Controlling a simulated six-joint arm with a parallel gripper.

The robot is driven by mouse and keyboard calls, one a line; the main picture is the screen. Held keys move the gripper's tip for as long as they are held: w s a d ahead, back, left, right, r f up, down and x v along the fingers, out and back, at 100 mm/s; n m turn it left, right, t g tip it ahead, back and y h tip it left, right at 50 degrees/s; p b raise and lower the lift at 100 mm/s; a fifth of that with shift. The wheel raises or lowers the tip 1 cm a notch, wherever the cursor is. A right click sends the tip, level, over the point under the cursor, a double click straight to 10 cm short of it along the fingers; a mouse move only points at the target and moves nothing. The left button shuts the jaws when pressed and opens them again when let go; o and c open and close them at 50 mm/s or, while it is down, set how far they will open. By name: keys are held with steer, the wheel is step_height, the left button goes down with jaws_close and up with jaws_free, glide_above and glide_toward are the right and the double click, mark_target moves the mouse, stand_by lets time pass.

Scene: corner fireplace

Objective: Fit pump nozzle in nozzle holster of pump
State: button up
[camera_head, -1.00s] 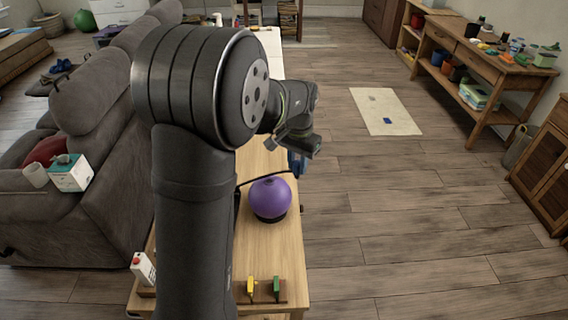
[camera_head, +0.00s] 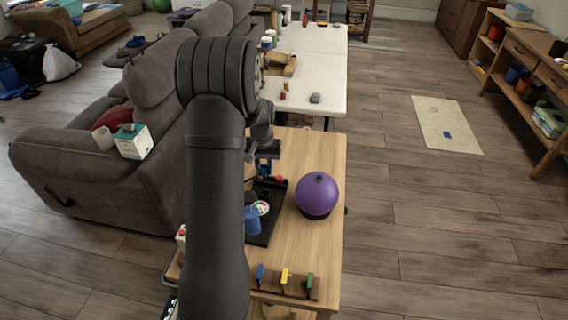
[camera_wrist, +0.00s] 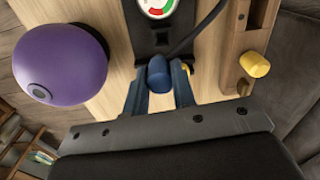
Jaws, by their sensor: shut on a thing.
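The pump (camera_head: 262,237) is a black unit on the wooden table, with a round dial gauge (camera_head: 262,208); in the wrist view the gauge (camera_wrist: 157,6) shows at the top edge. My gripper (camera_head: 266,165) is above the pump's far end, partly behind my arm. In the wrist view my gripper (camera_wrist: 159,88) has its two blue fingers shut on the blue pump nozzle (camera_wrist: 158,72). A black hose curves from near the nozzle to the upper right. The nozzle lines up with the pump's black body; whether it touches the holster is hidden.
A purple ball (camera_head: 318,190) on a dark ring stands right of the pump. A rack with blue, yellow and green pieces (camera_head: 285,281) lies at the table's near edge. A white table (camera_head: 325,75) stands beyond, a grey sofa (camera_head: 75,150) to the left.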

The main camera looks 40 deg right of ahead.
steer(key=shift+w+a, duration=0.1)
steer(key=shift+w, duration=0.05)
steer(key=shift+f, duration=0.1)
steer(key=shift+f, duration=3.15)
steer(key=shift+f, duration=1.4)
steer(key=o, duration=1)
steer(key=shift+o, duration=0.2)
steer(key=shift+r, duration=0.15)
step_height(320, 180, up, 17)
glide_above(263, 165)
steer(key=shift+r, duration=0.1)
